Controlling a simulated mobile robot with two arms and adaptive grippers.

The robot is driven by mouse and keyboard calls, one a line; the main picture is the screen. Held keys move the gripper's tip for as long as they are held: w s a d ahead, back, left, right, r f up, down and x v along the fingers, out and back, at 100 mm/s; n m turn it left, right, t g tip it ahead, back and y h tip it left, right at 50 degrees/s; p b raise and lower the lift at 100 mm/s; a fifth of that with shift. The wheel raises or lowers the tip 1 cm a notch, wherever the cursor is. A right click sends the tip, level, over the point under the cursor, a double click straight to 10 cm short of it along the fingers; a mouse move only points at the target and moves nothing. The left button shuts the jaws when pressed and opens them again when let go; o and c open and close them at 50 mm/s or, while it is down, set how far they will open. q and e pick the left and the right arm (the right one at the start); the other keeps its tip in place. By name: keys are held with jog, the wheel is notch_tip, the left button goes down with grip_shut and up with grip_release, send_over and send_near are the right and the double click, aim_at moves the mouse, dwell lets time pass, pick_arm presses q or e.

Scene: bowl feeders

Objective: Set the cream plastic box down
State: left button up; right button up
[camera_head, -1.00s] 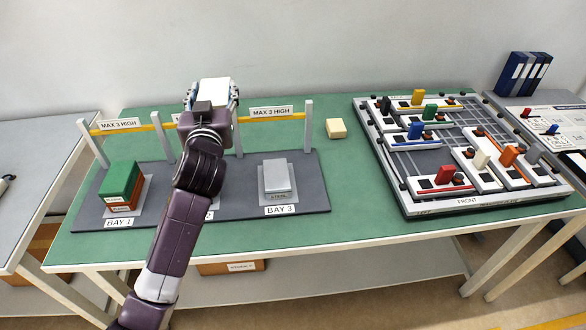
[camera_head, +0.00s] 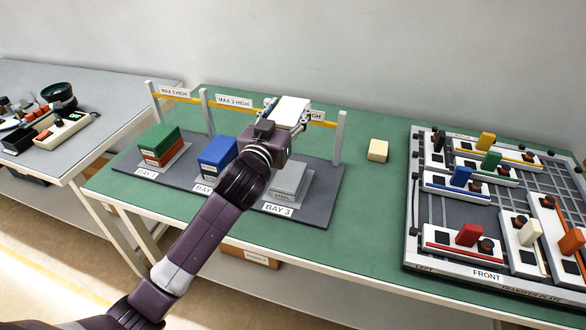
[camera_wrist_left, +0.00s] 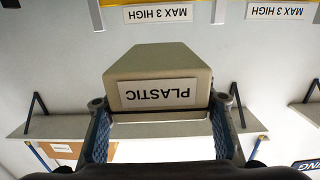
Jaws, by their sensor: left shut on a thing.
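The cream plastic box (camera_head: 292,110) is held by my left gripper (camera_head: 286,116), up in the air by the yellow bar of bay 3. In the left wrist view the box (camera_wrist_left: 158,62) carries a PLASTIC label, and the blue-padded fingers of the gripper (camera_wrist_left: 160,103) sit on either side of it. Below, a grey steel block (camera_head: 291,180) lies in bay 3, partly hidden by my arm. The box is apart from this block. My right gripper is not in view.
A blue box (camera_head: 217,153) is in bay 2. Posts and a yellow bar with MAX 3 HIGH signs (camera_head: 234,102) stand behind. A pale yellow block (camera_head: 378,150) lies right of the rack.

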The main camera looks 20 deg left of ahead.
pick_arm(q)
send_over(289, 174)
notch_tip(289, 174, down, 5)
notch_tip(289, 174, down, 7)
jog(key=shift+r+b, duration=0.1)
jog(key=shift+b, duration=0.5)
jog(key=shift+f, duration=0.25)
jog(key=shift+f+b, duration=0.5)
jog(key=shift+f, duration=1.6)
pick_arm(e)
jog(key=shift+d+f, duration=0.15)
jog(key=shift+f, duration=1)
pick_arm(q)
jog(key=shift+f, duration=0.1)
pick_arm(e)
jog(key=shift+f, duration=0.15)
pick_arm(q)
jog(key=o, duration=1)
jog(key=shift+f, duration=0.15)
jog(key=o, duration=0.5)
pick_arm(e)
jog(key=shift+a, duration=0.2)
